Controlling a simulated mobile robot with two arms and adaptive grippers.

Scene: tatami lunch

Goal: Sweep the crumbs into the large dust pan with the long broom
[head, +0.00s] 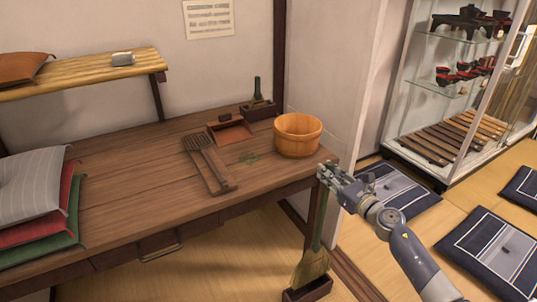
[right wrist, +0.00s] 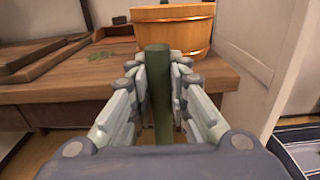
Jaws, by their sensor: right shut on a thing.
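The long broom stands upright by the table's right front corner, with a green handle (head: 325,218) and pale green bristles (head: 311,266). Its bristles sit in a dark wooden box (head: 307,291) on the floor. My right gripper (head: 327,174) is shut on the upper handle; the handle also shows between the fingers in the right wrist view (right wrist: 160,95). Green crumbs (head: 249,157) lie on the table, left of the bucket. A reddish-brown, shallow pan (head: 231,134) lies behind them, and a flat wooden piece with dark slats (head: 210,167) lies left. I cannot tell which is the large dust pan. My left gripper is out of view.
A wooden bucket (head: 298,136) stands at the table's right end. A small green-handled brush (head: 257,88) stands in a dark box at the back. Stacked cushions (head: 30,187) fill the table's left end. Floor cushions (head: 490,252) and a glass cabinet (head: 447,90) are at right.

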